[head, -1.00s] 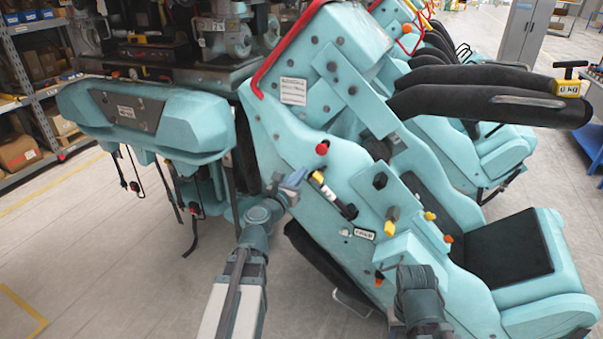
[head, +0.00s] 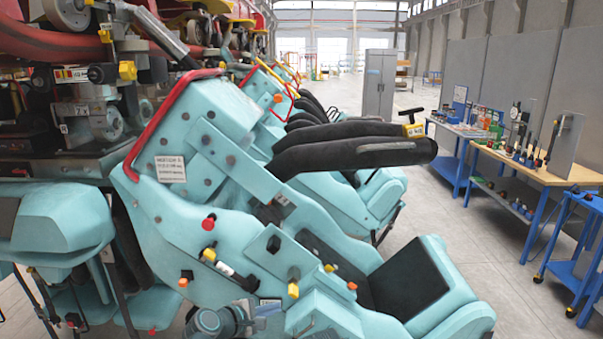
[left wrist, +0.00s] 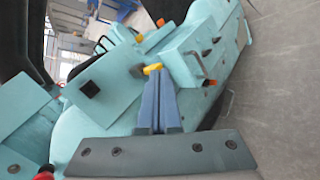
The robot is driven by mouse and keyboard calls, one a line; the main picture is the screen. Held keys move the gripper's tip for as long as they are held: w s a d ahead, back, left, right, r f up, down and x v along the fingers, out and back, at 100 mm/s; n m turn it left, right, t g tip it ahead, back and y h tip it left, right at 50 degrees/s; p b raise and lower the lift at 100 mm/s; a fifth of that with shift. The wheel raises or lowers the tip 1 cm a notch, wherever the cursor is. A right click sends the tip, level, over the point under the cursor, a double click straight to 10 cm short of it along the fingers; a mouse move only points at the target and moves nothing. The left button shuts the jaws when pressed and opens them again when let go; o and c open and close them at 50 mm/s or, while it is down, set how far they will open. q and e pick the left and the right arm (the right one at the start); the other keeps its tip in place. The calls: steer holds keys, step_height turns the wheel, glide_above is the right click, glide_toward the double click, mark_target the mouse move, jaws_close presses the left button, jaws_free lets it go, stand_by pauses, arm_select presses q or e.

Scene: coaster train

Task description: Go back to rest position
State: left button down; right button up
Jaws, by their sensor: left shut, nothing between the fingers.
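My left gripper (head: 268,309) is at the bottom of the head view, in front of the turquoise coaster car (head: 170,240). In the left wrist view its blue fingers (left wrist: 159,76) are together with nothing between them. The car's turquoise side, with a yellow knob (left wrist: 152,69), lies beyond the fingertips; I cannot tell whether they touch it. The car has a black seat (head: 408,276), a black padded restraint (head: 350,146) and a red side bar (head: 160,110). My right gripper is in neither current view.
Workbenches with blue legs (head: 548,170) and a blue cart (head: 580,245) stand at the right. A grey cabinet (head: 379,85) is at the back. Open floor (head: 470,240) lies between the car and the benches. More cars stand behind the first.

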arm_select(q)
steer(key=s+d+f+m+g+y+b, duration=0.1)
steer(key=s+d+f+m+g+b, duration=0.1)
steer(key=s+d+f+m+g, duration=0.5)
steer(key=s+a+f+m+g+y+b, duration=0.1)
steer(key=s+a+f+m+y, duration=0.1)
steer(key=s+f+m+y, duration=0.2)
steer(key=s+a+f+m+g+y+b, duration=0.1)
steer(key=s+f+m+y, duration=0.3)
steer(key=s+m, duration=0.5)
steer(key=shift+a+f+g, duration=0.7)
steer(key=shift+a+f, duration=0.15)
steer(key=shift+a, duration=0.05)
